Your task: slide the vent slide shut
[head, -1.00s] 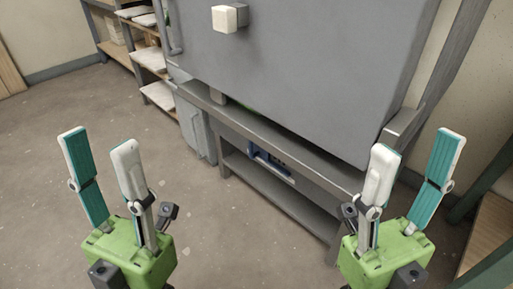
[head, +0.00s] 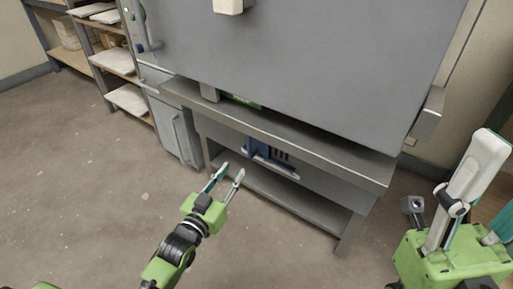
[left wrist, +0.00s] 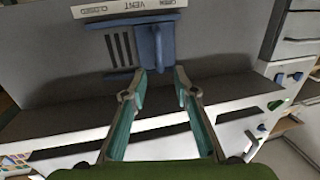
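The vent slide (head: 256,150) is a blue block with an upright handle on the front of the grey stand, under the kiln. In the left wrist view the blue slide (left wrist: 155,46) stands beside dark vent slots (left wrist: 122,48), which are uncovered. An upside-down label (left wrist: 128,8) reads OPEN, VENT, CLOSED; the slide is near its OPEN end. My left gripper (head: 229,170) is open and empty, its fingertips (left wrist: 160,74) pointing at the slide's handle; I cannot tell the remaining gap. My right gripper (head: 498,165) is open at the right, partly cut off.
The large grey kiln (head: 300,70) overhangs the stand (head: 270,128), whose lower shelf (head: 290,200) is bare. A grey cabinet (head: 175,125) adjoins it at left. Shelves with white slabs (head: 128,99) stand further left. The floor in front is clear.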

